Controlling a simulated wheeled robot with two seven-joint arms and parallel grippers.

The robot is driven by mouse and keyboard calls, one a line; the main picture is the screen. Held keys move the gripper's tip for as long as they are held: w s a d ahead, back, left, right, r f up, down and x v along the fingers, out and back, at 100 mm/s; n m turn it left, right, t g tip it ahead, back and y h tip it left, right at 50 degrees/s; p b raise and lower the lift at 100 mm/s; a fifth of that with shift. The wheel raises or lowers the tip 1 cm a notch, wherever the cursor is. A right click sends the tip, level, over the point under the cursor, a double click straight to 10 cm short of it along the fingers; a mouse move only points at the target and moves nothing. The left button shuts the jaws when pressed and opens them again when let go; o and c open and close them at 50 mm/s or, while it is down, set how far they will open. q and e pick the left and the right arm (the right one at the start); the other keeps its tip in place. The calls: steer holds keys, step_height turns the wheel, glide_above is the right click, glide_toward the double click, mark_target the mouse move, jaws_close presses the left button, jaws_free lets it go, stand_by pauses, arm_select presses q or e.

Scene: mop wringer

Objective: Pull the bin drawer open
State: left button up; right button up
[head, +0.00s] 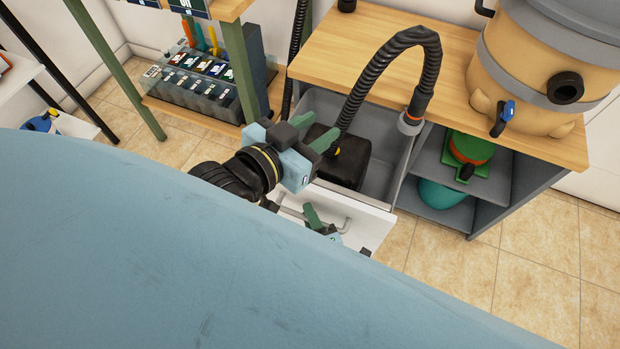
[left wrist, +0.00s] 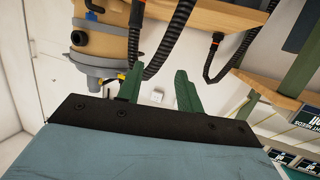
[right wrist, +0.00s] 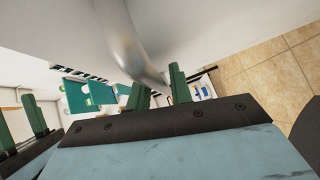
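The bin drawer (head: 380,185) stands pulled out from under the wooden counter, its grey inside showing. A black bin (head: 345,165) sits in it. Its white front has a metal bar handle (head: 345,225), which also shows large in the right wrist view (right wrist: 130,45). My right gripper (head: 318,220) is at the handle, partly hidden by my blue body. In the right wrist view the handle runs between its two green fingers (right wrist: 160,88), which look closed on it. My left gripper (head: 308,132) is open and empty above the drawer; its fingers are apart in its wrist view (left wrist: 158,92).
A black hose (head: 375,75) arches over the drawer from the counter (head: 330,45). A tan vacuum (head: 530,75) stands on the counter's right. Open shelves (head: 490,200) lie right of the drawer. A green-legged rack (head: 240,70) stands at the left. Tiled floor is free at right.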

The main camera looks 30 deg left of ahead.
steer(key=shift+s+d, duration=0.1)
